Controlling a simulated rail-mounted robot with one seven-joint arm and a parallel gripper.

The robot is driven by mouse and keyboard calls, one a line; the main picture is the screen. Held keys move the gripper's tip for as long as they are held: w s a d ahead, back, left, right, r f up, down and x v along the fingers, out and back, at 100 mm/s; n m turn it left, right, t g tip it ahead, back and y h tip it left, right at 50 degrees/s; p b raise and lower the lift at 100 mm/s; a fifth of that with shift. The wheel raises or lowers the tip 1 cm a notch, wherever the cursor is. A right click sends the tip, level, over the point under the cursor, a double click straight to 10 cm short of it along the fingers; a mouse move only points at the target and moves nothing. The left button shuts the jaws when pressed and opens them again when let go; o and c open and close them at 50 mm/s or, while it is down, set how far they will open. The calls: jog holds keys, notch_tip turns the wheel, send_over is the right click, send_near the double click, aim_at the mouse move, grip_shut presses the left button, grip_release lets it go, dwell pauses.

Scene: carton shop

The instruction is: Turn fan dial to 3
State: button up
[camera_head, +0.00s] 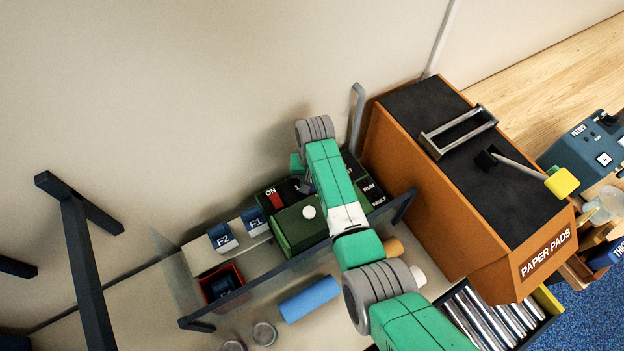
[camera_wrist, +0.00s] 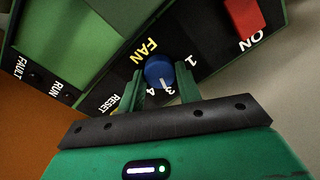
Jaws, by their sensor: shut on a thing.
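The blue round fan dial (camera_wrist: 158,71) is on the black face of a green control box, beside the yellow word FAN, in the wrist view. My gripper (camera_wrist: 160,79) is shut on the dial, one finger on each side. Numerals 1, 3 and 4 show around the dial; I cannot make out a 2. A short pale mark on the dial's lower edge points towards the 3 and 4, but I cannot tell exactly which. In the head view the control box (camera_head: 298,228) stands against the wall, and my arm hides the dial.
A red ON switch (camera_wrist: 243,17) is near the dial, with RESET, RUN and FAULT labels on the other side. In the head view, a clear guard with a dark rail (camera_head: 270,271) stands before the box. An orange PAPER PADS cabinet (camera_head: 440,215) is close on the right.

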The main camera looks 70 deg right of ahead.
jog(key=o, duration=1)
notch_tip(320, 180, up, 8)
jog(key=shift+f, duration=0.1)
jog(key=shift+d, duration=0.1)
